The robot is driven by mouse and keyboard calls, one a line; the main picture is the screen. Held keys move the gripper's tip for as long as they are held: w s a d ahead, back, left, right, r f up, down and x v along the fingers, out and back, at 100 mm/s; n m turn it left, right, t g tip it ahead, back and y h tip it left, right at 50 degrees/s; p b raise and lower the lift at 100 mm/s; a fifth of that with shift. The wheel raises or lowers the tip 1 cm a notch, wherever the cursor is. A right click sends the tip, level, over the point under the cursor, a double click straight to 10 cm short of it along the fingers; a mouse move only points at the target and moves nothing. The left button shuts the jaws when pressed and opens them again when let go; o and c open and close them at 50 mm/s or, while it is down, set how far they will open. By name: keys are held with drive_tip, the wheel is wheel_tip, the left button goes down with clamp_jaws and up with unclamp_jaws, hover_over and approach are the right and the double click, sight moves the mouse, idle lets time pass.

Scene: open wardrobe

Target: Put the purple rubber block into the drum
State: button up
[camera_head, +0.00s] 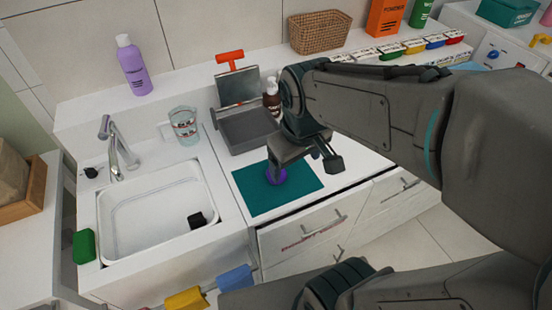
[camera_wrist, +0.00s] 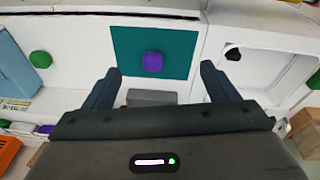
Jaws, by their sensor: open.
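The purple rubber block (camera_head: 277,176) stands on a teal mat (camera_head: 258,195) on the counter. It also shows on the mat in the wrist view (camera_wrist: 152,61), apart from both fingers. My gripper (camera_head: 305,165) is open and empty above the mat; in the head view one finger partly covers the block. In the wrist view the open fingers (camera_wrist: 160,70) point toward the mat from either side of a grey shape. No drum is clearly identifiable. A white appliance with a blue dial (camera_head: 493,54) stands at the far right; its inside is not visible.
A white sink (camera_head: 152,222) with a small black item lies left of the mat. A grey open tray (camera_head: 247,131) with a raised plate and red handle is behind it. A glass (camera_head: 184,126), purple bottle (camera_head: 134,66) and basket (camera_head: 319,32) stand farther back. Drawers lie below the mat.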

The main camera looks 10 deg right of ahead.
drive_tip(key=w+a+f+n+g+h+b, duration=0.2)
drive_tip(key=w+a+f+n+h, duration=0.1)
drive_tip(key=w+f+n, duration=0.5)
drive_tip(key=n+t+h+b, duration=0.2)
drive_tip(key=n+h, duration=0.4)
drive_tip(key=n, duration=0.2)
approach(269, 174)
drive_tip(key=d+r, duration=0.1)
drive_tip(key=d, duration=0.1)
drive_tip(key=x, duration=0.7)
drive_tip(key=shift+w+f, duration=0.25)
drive_tip(key=shift+f, duration=0.05)
drive_tip(key=shift+p+x, duration=0.3)
drive_tip(key=shift+x, duration=2.7)
drive_tip(key=shift+w+a+f, duration=0.15)
drive_tip(key=c, duration=1.2)
drive_tip(key=shift+c, duration=0.2)
